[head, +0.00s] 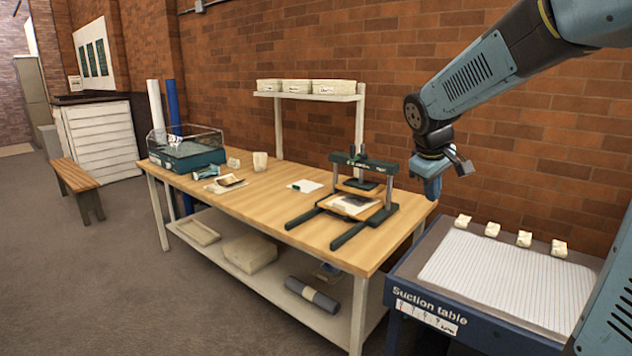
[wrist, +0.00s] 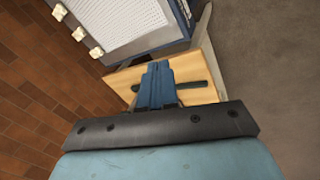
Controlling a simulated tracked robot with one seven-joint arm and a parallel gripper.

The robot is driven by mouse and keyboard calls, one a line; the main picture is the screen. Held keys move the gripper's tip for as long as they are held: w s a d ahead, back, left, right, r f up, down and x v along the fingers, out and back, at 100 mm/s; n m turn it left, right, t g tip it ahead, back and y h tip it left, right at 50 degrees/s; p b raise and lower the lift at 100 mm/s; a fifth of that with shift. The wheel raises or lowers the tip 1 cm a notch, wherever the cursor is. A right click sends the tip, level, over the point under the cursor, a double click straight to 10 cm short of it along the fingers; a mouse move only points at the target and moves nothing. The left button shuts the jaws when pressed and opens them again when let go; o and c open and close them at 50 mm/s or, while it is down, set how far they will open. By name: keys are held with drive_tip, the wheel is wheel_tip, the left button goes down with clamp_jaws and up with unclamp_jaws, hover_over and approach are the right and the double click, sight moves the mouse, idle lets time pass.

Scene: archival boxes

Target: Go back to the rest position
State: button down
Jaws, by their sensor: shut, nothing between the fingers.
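My gripper (head: 432,188) hangs in the air in the head view, pointing down, near the right end of the wooden workbench (head: 270,205) and the far left corner of the suction table. It is shut and empty. In the wrist view the closed fingers of my gripper (wrist: 157,75) show in the middle, over part of the bench top (wrist: 200,72). Nothing touches the fingers.
The suction table (head: 430,292) with several small white blocks along its back stands at right. On the bench are a dark press (head: 380,208), a clear-topped case (head: 187,155) and a cup (head: 260,161). A shelf (head: 305,96) holds three boxes. Brick wall behind; open floor at left.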

drive_tip(key=s+a+m+t+y, duration=0.1)
drive_tip(key=s+a+m+y, duration=0.2)
drive_tip(key=s, duration=2.1)
drive_tip(key=shift+r+m+t, duration=0.4)
drive_tip(key=shift+r+m, duration=0.05)
drive_tip(key=shift+m, duration=1.25)
drive_tip(key=shift+s, duration=0.1)
